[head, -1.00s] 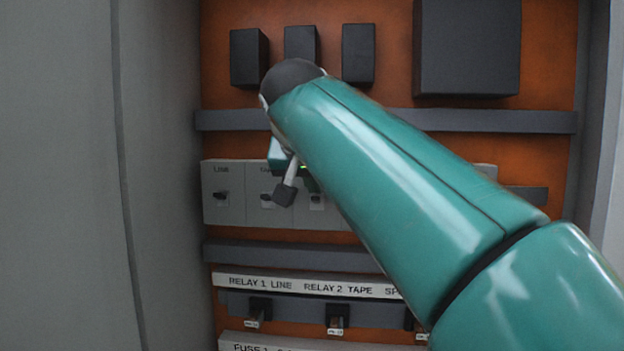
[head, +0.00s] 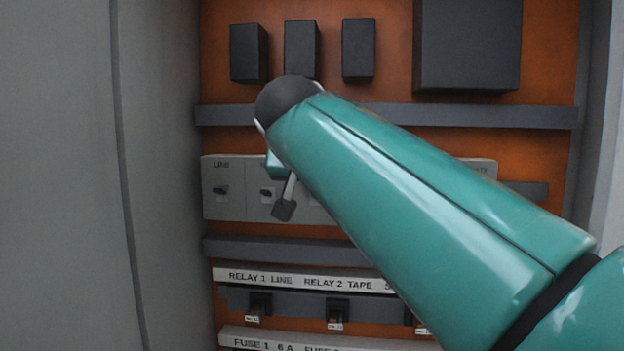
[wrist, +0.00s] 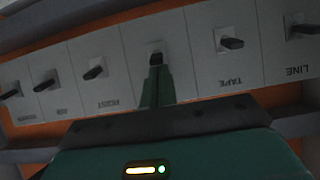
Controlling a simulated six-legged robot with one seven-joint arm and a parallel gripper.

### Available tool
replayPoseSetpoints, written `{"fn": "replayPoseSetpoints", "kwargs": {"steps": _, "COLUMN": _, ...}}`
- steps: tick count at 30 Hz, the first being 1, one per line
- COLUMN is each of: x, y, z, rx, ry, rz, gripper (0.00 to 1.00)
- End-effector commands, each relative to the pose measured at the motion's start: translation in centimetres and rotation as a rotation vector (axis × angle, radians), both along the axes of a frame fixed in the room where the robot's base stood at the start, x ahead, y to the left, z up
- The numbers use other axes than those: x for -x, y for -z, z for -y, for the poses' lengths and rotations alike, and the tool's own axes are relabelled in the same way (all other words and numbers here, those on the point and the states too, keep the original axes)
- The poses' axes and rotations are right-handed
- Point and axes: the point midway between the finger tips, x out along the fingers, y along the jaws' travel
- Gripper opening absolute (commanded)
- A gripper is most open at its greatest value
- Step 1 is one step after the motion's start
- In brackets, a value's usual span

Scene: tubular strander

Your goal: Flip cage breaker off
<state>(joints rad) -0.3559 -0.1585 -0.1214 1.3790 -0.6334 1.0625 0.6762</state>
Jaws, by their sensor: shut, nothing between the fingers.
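The breaker row shows upside down in the wrist view, with LINE (wrist: 299,30) and TAPE (wrist: 232,43) at right and HOIST (wrist: 95,72) left of centre. Between TAPE and HOIST is a breaker with a dark toggle (wrist: 157,58); its label is hidden by my gripper, so I cannot read CAGE. My gripper (wrist: 157,72) is shut, its green fingertips right at this toggle; I cannot tell whether they touch it. In the head view, the LINE breaker (head: 221,191) and TAPE breaker (head: 267,194) show, while my arm covers the breakers further right and the fingertips.
A grey rail (head: 290,250) runs below the breaker row, above relays labelled RELAY 1 LINE (head: 260,278) and RELAY 2 TAPE. Another rail (head: 480,115) and dark boxes (head: 358,50) are above. A grey cabinet wall (head: 160,180) stands close on the left.

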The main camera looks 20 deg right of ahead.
Motion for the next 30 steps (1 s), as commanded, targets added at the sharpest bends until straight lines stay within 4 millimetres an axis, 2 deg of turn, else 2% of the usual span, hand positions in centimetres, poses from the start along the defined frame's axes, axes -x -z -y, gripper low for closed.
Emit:
{"fn": "replayPoseSetpoints", "kwargs": {"steps": 14, "x": 0.5, "y": 0.5, "z": -0.1, "rx": 0.045, "ry": 0.002, "rz": 0.107, "gripper": 0.0}}
{"fn": "replayPoseSetpoints", "kwargs": {"steps": 30, "x": 1.1, "y": 1.9, "z": -0.4, "rx": 0.145, "ry": 0.001, "rz": 0.347, "gripper": 0.0}}
